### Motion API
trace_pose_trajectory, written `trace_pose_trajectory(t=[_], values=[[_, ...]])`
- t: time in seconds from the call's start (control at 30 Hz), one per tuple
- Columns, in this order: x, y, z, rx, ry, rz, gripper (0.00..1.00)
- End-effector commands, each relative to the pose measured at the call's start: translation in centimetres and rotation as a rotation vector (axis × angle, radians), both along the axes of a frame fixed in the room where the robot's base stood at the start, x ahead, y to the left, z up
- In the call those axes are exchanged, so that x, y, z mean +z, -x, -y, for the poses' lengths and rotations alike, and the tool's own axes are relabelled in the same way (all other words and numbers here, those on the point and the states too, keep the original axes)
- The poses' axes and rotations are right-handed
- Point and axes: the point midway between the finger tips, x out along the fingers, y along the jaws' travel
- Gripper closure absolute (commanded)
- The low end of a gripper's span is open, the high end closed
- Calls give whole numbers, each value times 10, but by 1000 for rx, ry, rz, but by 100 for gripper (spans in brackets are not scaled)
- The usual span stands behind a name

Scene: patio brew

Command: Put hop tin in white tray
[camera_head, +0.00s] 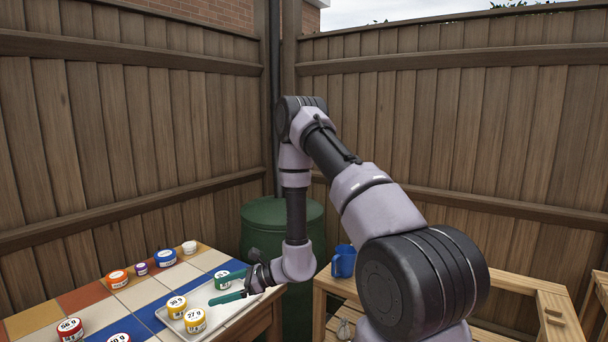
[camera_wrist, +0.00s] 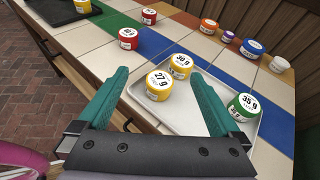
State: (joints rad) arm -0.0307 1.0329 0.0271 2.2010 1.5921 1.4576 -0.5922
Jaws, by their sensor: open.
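A white tray (camera_wrist: 182,118) lies on the tiled table. In it stand a yellow tin marked 27 g (camera_wrist: 159,87), a second yellow tin (camera_wrist: 180,66) with a label like 30 g or 39 g, and a green-sided tin marked 35 g (camera_wrist: 243,108). I cannot tell which tin is the hop tin.
Red tins (camera_head: 70,330), an orange tin (camera_head: 117,278), a purple tin (camera_head: 142,268), a blue tin (camera_head: 166,257) and a white tin (camera_head: 189,247) stand elsewhere on the table. A dark tray (camera_wrist: 45,12) lies at the far end. A blue mug (camera_head: 343,262) stands on a wooden bench. A green barrel (camera_head: 270,232) is behind.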

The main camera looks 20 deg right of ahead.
Motion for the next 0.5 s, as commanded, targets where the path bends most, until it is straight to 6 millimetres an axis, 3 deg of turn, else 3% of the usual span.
trace_pose_trajectory(t=[0.03,0.2,0.3,0.5], values=[[32,-3,-3,53,5,50,0],[126,16,-6,271,64,192,0],[174,34,-2,389,127,280,0],[249,79,19,595,311,455,0]])
